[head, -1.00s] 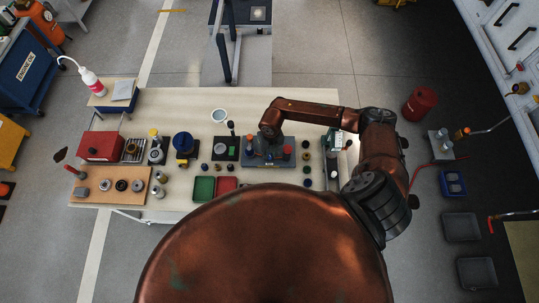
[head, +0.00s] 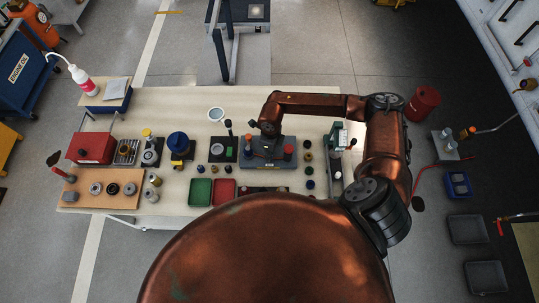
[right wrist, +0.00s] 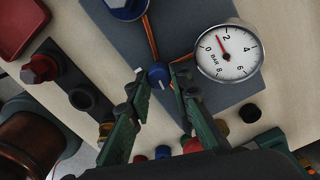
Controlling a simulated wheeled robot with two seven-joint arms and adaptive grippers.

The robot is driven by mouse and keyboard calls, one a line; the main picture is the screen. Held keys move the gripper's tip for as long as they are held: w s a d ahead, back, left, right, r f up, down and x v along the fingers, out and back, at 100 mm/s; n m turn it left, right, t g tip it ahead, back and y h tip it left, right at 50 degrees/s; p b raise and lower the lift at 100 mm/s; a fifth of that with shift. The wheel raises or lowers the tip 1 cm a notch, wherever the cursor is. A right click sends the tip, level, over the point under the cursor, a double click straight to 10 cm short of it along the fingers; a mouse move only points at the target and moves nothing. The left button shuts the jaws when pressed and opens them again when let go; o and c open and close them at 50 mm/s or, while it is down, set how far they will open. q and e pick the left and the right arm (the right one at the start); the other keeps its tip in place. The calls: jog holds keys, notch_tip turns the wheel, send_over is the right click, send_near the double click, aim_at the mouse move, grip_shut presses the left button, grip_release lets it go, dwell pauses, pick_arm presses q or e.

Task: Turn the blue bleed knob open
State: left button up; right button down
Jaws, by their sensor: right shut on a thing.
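The small blue bleed knob (right wrist: 158,75) with a white mark sits on a grey plate (right wrist: 205,105) in the right wrist view. My right gripper (right wrist: 160,78) is shut on it, one green finger on each side. A round white pressure gauge (right wrist: 229,51) marked BAR stands beside the knob, its red needle a little below the 2. In the head view my right gripper (head: 268,130) reaches down over the grey fixture (head: 267,162) on the table; the arm hides the small knob there. My left gripper is in neither view.
A larger blue knob (right wrist: 125,6) and copper-coloured lines lie close by. A red fitting (right wrist: 40,68) stands on a dark block. Several small caps lie near the fingers. The table (head: 190,105) also holds a green tray (head: 200,192) and a red tray (head: 223,190).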

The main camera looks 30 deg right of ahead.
jog(key=shift+d+f+n+b, duration=0.1)
jog(key=shift+n+b, duration=0.45)
jog(key=shift+n, duration=0.45)
jog(key=c, duration=1.7)
grip_release()
jog(key=shift+c, duration=0.2)
notch_tip(320, 180, up, 12)
jog(key=shift+w, duration=0.1)
